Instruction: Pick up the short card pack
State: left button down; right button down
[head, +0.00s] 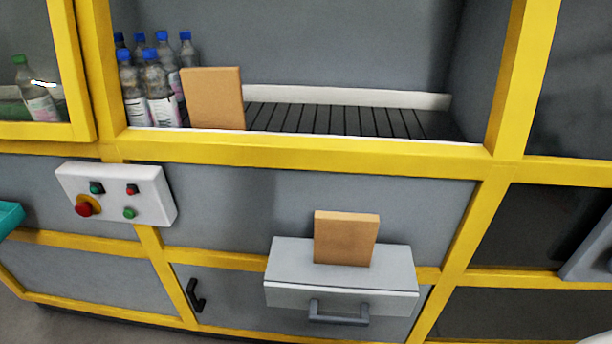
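Two plain brown card packs are in the head view. One card pack (346,238) stands upright on top of a light grey drawer box (340,296) at the lower middle. The other card pack (213,98) stands upright at the front left of the machine opening, beside several bottles. The pack on the drawer box looks a little lower and squatter than the one in the opening, though they stand at different distances.
Blue-capped bottles (160,88) stand left in the opening; the slatted bed (340,119) right of them is bare. Yellow frame bars (300,153) edge the opening. A white control box (116,193) juts out at left. The drawer box has a grey handle (339,315).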

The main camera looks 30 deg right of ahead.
aim_at(344, 239)
jog(key=z, duration=1.05)
jog(key=k, duration=0.5)
jog(key=z, duration=1.2)
jog(key=i, duration=1)
jog(key=u, duration=2.3)
